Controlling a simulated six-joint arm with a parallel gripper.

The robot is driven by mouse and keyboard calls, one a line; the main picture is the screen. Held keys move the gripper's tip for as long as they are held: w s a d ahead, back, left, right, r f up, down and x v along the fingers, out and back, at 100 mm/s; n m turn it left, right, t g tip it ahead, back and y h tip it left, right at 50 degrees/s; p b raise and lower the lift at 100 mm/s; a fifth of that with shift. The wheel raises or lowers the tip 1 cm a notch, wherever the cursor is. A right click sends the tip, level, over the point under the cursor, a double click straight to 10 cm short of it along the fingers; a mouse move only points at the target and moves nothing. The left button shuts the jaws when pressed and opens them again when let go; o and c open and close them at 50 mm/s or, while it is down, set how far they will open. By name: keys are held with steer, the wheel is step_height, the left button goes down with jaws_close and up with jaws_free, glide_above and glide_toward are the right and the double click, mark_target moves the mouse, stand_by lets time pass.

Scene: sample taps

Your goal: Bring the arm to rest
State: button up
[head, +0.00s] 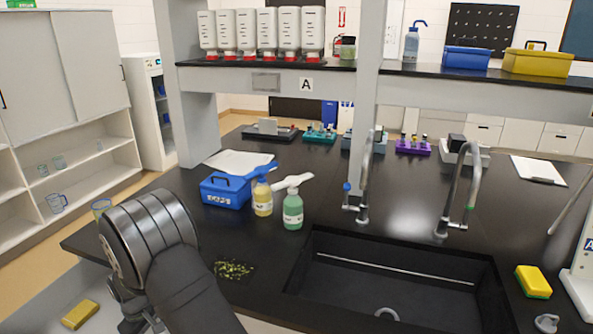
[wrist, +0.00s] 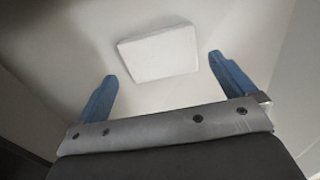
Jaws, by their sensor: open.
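My arm rises from the bottom of the head view at the left front of the black bench (head: 480,222). My gripper (wrist: 162,66) shows in the wrist view with its two blue fingers spread wide apart. Nothing is between them; a pale rectangular panel appears beyond, on a pale surface. I cannot tell what that panel is. In the head view the fingers are not clearly seen, hidden by or beside my own arm links.
A black sink (head: 400,285) has two taps (head: 363,190) (head: 459,190) behind it. Near my arm are a blue box (head: 226,191), a yellow bottle (head: 262,198), a green bottle (head: 293,210) and green-yellow bits (head: 233,270). A yellow sponge (head: 533,281) lies right.

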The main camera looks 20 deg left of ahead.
stand_by(0.4)
steer(key=shift+f, duration=0.45)
step_height(320, 180, down, 3)
steer(key=shift+r, duration=0.2)
step_height(320, 180, up, 12)
step_height(320, 180, down, 12)
steer(key=shift+f, duration=0.15)
step_height(320, 180, up, 33)
steer(key=w+d+m, duration=0.1)
steer(key=w+d, duration=1.7)
steer(key=d, duration=0.3)
steer(key=shift+w+d, duration=0.3)
steer(key=shift+w, duration=0.05)
